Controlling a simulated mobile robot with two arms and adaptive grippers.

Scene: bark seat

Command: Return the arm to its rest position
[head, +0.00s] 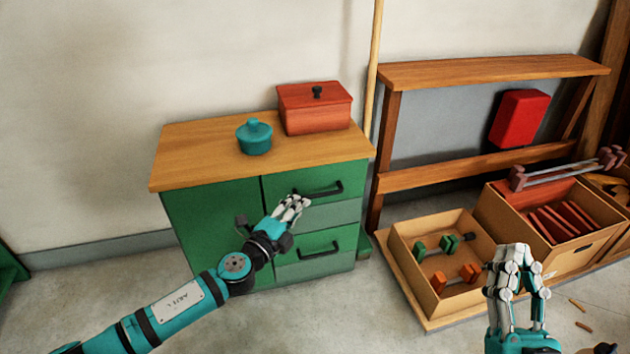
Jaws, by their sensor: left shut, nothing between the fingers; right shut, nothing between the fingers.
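My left arm comes in from the lower left. Its gripper (292,207) is shut and empty, in front of the upper drawer (335,187) of a green cabinet (215,215), close to the left end of the black drawer handle. I cannot tell whether it touches the handle. My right gripper (517,262) is shut and empty at the lower right, pointing up, in front of the boxes.
A teal lidded pot (255,138) and a red box (316,110) stand on the cabinet's wooden top (200,150). An open box (412,270) with green and orange pieces and a larger box (580,247) with red panels stand right. Floor is clear below the cabinet.

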